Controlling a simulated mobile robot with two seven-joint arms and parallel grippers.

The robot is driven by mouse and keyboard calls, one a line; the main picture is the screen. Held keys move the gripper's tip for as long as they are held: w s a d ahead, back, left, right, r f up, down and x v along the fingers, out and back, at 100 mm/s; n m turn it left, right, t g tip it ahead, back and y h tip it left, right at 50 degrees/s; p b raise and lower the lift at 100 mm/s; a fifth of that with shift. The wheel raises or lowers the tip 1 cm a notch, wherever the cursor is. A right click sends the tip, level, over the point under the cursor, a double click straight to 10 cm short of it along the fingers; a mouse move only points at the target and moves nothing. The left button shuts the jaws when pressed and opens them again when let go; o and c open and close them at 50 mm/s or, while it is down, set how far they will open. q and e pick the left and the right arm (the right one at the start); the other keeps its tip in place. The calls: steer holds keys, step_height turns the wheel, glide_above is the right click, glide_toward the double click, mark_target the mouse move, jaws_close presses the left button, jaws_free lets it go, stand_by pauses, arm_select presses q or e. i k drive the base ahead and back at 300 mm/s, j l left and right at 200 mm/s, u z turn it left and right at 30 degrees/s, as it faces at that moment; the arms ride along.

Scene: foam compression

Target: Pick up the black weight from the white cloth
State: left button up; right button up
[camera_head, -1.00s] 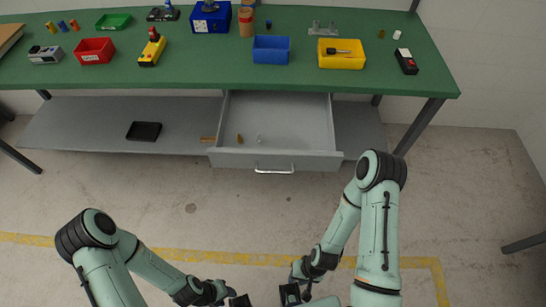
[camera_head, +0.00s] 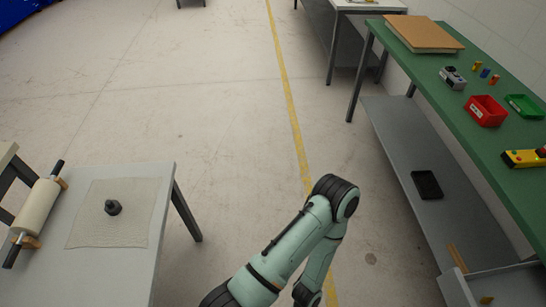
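The black weight (camera_head: 113,207) sits upright on the whitish cloth (camera_head: 90,232), which lies flat on a light grey table (camera_head: 150,190) at the lower left. No gripper is near the weight. One of my arms shows at the bottom centre, over the floor to the right of that table. Its gripper is cut off or hidden at the lower edge. My other arm is not in view.
A rolling pin (camera_head: 38,207) on wooden supports lies left of the cloth. A white table (camera_head: 365,5) stands at the back. The floor between the tables is clear.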

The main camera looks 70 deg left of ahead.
mark_target(113, 207)
steer(key=j+u, duration=0.1)
steer(key=u, duration=4.7)
steer(key=l+u, duration=0.25)
steer(key=u, duration=0.15)
steer(key=l+u, duration=0.25)
steer(key=u, duration=0.15)
steer(key=l+u, duration=0.4)
steer(key=k+l+u, duration=0.25)
steer(key=l, duration=0.2)
steer(key=k+l+u, duration=0.2)
steer(key=l, duration=0.2)
